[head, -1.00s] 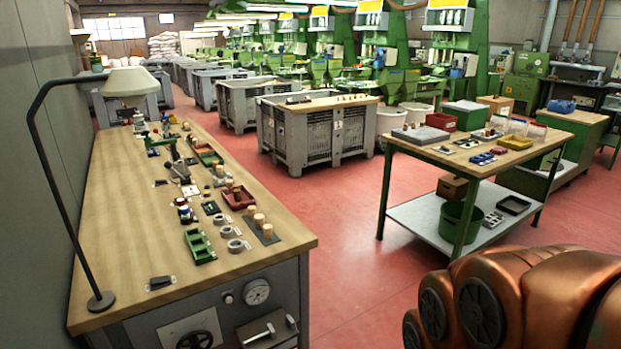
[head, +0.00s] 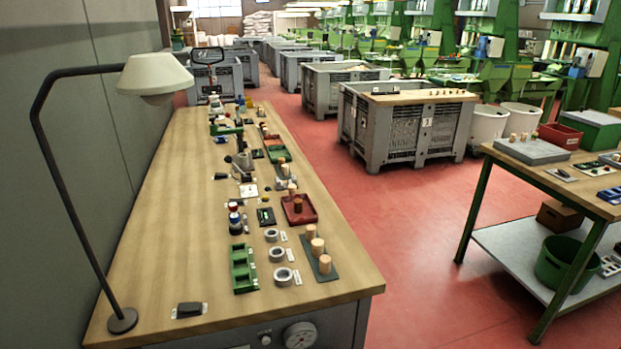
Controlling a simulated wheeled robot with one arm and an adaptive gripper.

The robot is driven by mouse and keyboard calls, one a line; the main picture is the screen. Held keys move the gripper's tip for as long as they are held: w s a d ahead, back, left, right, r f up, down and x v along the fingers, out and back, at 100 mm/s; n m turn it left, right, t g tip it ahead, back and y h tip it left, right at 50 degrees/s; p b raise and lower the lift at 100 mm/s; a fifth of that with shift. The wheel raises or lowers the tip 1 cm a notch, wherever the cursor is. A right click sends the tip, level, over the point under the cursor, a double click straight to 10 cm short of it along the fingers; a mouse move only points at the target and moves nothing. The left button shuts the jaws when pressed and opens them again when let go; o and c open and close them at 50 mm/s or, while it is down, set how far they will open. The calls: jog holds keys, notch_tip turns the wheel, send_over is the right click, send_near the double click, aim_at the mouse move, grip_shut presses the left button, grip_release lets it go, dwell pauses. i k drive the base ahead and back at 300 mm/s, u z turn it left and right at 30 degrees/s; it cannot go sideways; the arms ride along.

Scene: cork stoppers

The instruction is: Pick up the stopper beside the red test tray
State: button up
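The red test tray (head: 313,217) lies on the long wooden workbench, right of its middle line. A brown stopper (head: 298,205) stands in or at the tray. A paler cork stopper (head: 292,188) stands at the tray's far edge; whether it is inside or just beside it I cannot tell. Several pale stoppers, such as the nearest one (head: 325,265), stand in a row on a dark mat (head: 331,276) nearer than the tray. My gripper is not in view.
A desk lamp (head: 155,75) arches over the bench's left side. A green tray (head: 243,268) and grey rings (head: 283,277) lie near the red tray. Red floor (head: 420,225) is clear between the bench and a green-legged table (head: 480,205). A grey crate (head: 405,130) stands behind.

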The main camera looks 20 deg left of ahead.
aim_at(292, 190)
jog(key=i, duration=1.85)
jog(key=u, duration=2.9)
